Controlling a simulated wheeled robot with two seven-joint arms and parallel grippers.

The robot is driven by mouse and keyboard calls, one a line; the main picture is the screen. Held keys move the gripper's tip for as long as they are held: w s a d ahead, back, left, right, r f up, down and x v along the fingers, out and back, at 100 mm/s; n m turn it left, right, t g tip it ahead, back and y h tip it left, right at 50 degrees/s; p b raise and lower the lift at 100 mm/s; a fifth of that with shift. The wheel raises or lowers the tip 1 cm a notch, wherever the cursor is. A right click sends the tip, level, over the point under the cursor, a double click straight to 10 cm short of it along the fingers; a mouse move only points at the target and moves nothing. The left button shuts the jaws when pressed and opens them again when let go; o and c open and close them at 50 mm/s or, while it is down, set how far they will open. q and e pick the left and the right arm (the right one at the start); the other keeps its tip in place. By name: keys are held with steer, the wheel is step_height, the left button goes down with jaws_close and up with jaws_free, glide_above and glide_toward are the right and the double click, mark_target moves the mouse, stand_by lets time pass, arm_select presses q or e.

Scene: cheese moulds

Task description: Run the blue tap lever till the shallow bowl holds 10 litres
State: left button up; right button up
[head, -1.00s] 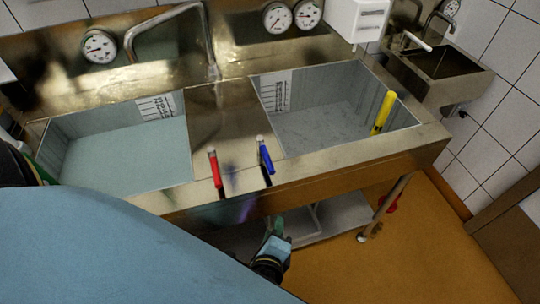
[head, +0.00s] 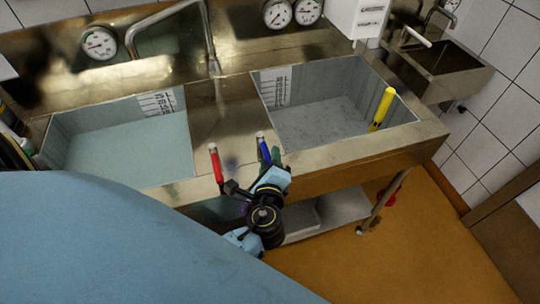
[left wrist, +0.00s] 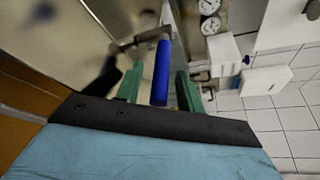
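The blue tap lever (head: 263,146) stands on the front of the sink, right of the red lever (head: 215,163). My left gripper (head: 270,158) is just in front of it. In the left wrist view the blue lever (left wrist: 161,72) stands between the green fingertips of my left gripper (left wrist: 159,90), which are apart with small gaps beside it. The left bowl (head: 120,155) has a smooth pale blue-green surface and looks the shallower. The right bowl (head: 325,122) has a greyish, streaked bottom. I cannot tell the water level in either. My right gripper is not in view.
The metal spout (head: 211,45) ends above the strip between the bowls. A yellow stick (head: 383,108) leans in the right bowl. Scale plates (head: 158,103) mark the back walls. Dial gauges (head: 100,43) sit behind. A small basin (head: 440,65) is at right.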

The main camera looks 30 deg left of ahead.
arm_select(q)
steer(key=shift+x, duration=0.8)
jaws_close()
